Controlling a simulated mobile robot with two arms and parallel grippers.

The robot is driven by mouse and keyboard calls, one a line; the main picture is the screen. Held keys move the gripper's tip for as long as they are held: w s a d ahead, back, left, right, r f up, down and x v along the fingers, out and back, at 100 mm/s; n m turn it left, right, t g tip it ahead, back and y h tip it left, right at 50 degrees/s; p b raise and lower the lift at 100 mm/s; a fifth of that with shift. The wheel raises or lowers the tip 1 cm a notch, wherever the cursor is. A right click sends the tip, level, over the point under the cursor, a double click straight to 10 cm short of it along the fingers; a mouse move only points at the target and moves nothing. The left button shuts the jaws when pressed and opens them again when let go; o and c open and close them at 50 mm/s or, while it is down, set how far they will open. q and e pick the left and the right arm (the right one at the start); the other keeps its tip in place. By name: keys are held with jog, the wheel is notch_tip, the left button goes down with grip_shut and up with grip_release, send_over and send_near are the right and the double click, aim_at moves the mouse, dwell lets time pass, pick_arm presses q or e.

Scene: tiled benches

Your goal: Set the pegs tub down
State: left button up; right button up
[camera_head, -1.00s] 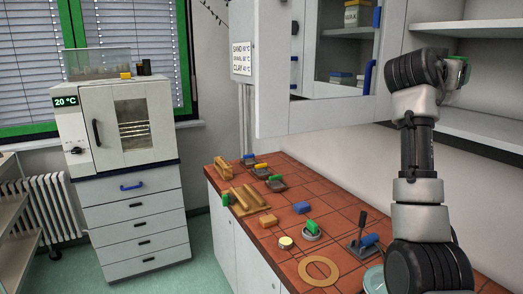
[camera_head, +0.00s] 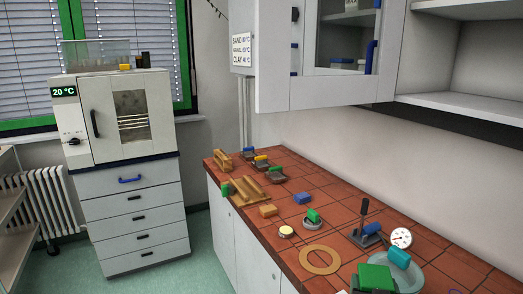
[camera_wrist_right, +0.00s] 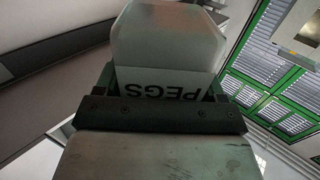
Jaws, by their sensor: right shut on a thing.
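The pegs tub (camera_wrist_right: 170,38) shows close up in the right wrist view, pale and whitish, with a label reading PEGS upside down in the picture. My right gripper (camera_wrist_right: 161,84) is shut on the tub, with a green finger on each side of it. Much of the tub is hidden behind the dark bar of the gripper. My left gripper is in neither view.
The red tiled bench (camera_head: 345,210) holds a cork ring (camera_head: 320,260), a dial gauge (camera_head: 401,238), a pale dish (camera_head: 411,277), a green block (camera_head: 375,277) and several small items. Open shelves (camera_head: 465,93) hang at upper right, beside a wall cabinet (camera_head: 285,85). A white oven (camera_head: 120,120) stands left.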

jog(key=s+a+f+n+y+b, duration=0.1)
jog(key=s+a+f+y, duration=0.1)
jog(key=s, duration=0.5)
jog(key=s+a+f+n+y, duration=0.1)
jog(key=s+a+f+y, duration=0.1)
jog(key=s+f, duration=0.2)
jog(key=s, duration=0.3)
jog(key=shift+s+a+f+n+b, duration=0.2)
jog(key=shift+a+f+n+b, duration=0.1)
jog(key=shift+f+b, duration=0.1)
